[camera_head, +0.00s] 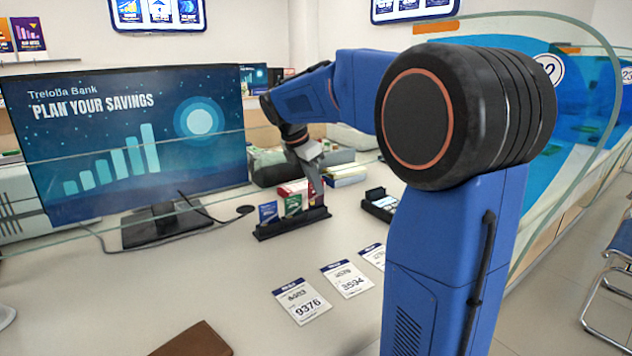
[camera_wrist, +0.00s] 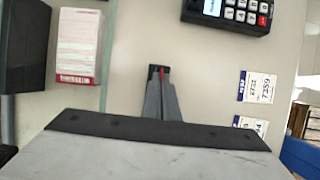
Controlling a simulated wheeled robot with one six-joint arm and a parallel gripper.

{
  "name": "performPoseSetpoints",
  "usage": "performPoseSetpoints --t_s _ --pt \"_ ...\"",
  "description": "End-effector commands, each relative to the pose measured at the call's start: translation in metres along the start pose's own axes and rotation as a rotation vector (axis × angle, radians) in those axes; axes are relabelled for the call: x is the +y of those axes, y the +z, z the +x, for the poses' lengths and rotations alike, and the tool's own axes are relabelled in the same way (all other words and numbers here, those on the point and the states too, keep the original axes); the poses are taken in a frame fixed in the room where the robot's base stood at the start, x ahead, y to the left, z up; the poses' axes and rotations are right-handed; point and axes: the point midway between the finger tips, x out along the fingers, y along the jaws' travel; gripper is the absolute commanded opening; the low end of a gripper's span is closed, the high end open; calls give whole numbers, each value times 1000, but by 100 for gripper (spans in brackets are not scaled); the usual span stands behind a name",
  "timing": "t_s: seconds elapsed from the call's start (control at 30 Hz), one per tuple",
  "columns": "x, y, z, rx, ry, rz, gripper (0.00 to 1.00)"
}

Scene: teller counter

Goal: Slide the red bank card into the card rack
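The black card rack (camera_head: 290,222) stands on the counter, with a blue card (camera_head: 268,212) and a green card (camera_head: 292,204) upright in its left and middle parts. My gripper (camera_head: 316,190) points down at the rack's right end, behind the green card. In the wrist view its fingers (camera_wrist: 160,80) are close together with a thin red edge (camera_wrist: 161,73) between them, which is the red bank card seen edge-on. The card's lower part is hidden, so I cannot tell whether it is inside a slot. The rack is not clearly visible in the wrist view.
A card terminal (camera_head: 380,204) stands right of the rack; its keys show in the wrist view (camera_wrist: 240,12). Printed number slips (camera_head: 302,301) lie in front. A monitor (camera_head: 140,140) stands left. A red and white stack (camera_wrist: 78,45) lies behind the rack. A brown folder (camera_head: 195,341) is near.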

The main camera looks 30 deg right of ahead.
Motion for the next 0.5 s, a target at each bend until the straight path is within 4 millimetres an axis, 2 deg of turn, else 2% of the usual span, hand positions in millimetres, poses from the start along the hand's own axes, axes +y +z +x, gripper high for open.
performPoseSetpoints --t_s 0.5 --pt "0 -7 18 0 0 -1 0"
